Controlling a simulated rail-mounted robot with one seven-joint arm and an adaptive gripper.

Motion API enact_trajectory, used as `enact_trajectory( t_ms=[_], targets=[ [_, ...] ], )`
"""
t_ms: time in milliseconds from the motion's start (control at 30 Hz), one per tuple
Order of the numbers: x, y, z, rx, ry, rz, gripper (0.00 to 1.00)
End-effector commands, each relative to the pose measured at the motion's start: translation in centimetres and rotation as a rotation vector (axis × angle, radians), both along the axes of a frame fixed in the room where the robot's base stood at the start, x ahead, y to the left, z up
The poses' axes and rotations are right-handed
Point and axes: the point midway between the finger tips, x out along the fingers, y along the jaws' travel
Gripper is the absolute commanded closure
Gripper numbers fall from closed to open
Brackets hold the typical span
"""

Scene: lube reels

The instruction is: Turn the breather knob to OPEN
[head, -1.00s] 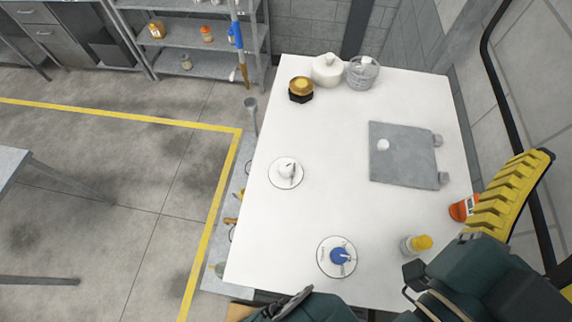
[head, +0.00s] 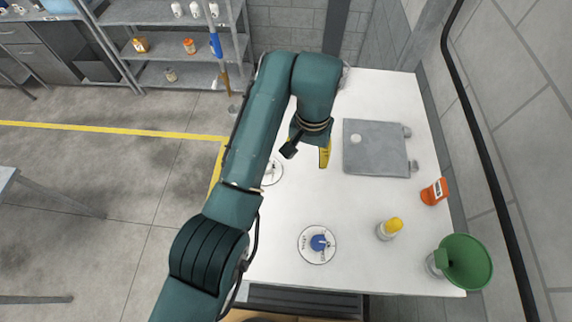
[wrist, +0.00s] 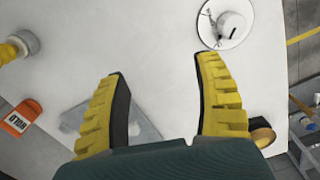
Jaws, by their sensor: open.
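Two round dial plates with knobs lie on the white table. A white knob (wrist: 232,25) on a white disc shows at the top right of the wrist view; in the head view it is partly hidden behind my arm (head: 271,171). A blue knob (head: 319,242) with a pale pointer sits on the nearer disc. I cannot read which knob is the breather. My gripper (wrist: 158,70) is open and empty above the table. The white knob lies just beyond its right fingertip in the wrist view. In the head view the gripper (head: 324,155) is right of the white knob.
A grey hinged plate (head: 375,148) lies right of my gripper. A yellow-capped bottle (head: 390,228), an orange container (head: 434,191) and a green funnel (head: 466,262) stand along the right side. The table's middle is largely clear. Shelves (head: 170,45) stand behind.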

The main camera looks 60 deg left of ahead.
Motion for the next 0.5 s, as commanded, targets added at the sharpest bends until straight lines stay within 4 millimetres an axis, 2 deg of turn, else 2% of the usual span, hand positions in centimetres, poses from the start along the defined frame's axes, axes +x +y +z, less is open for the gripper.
enact_trajectory(
  t_ms=[33, 100, 200, 367, 500],
  targets=[
    [-2.3, 2.8, 1.4, -0.002, 0.002, 0.074, 0.32],
    [-4.6, 5.6, 2.8, 0.009, -0.009, 0.147, 0.32],
    [-6.9, 8.2, 3.8, 0.027, -0.024, 0.216, 0.32],
    [-8.0, 9.2, 3.3, 0.027, -0.023, 0.246, 0.32],
    [-7.9, 9.2, 1.6, 0.026, -0.022, 0.244, 0.32]
  ],
)
